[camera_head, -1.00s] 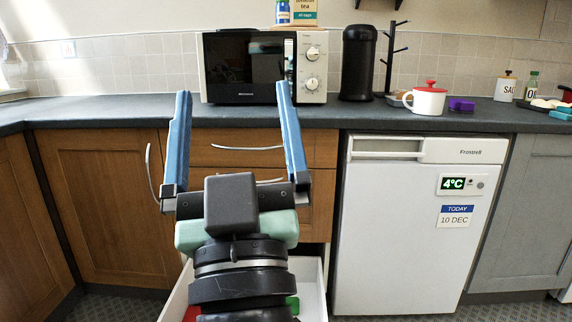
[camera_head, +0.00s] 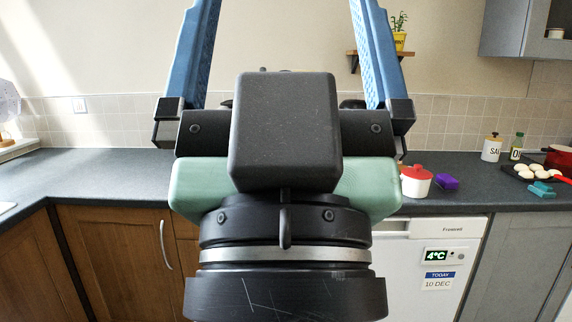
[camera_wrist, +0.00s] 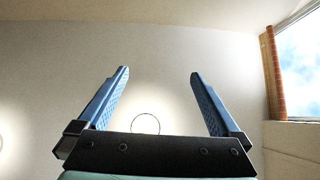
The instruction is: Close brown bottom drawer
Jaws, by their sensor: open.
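My gripper (camera_head: 284,8) is raised high in front of the head camera, its two blue fingers spread wide and pointing up, with nothing between them. In the wrist view my gripper (camera_wrist: 159,72) is also open and empty, against a plain wall and ceiling. The brown bottom drawer is hidden behind my arm in the head view now. Only a narrow strip of the brown drawer unit (camera_head: 187,252) shows left of my wrist. I cannot see the drawer's position at this moment.
A brown cupboard door (camera_head: 115,260) with a curved handle is at left. A white fridge (camera_head: 432,262) stands at right under the dark worktop (camera_head: 90,178). A white pot with a red lid (camera_head: 416,182) and a purple block (camera_head: 446,182) are on the worktop. A window (camera_wrist: 300,65) is at right in the wrist view.

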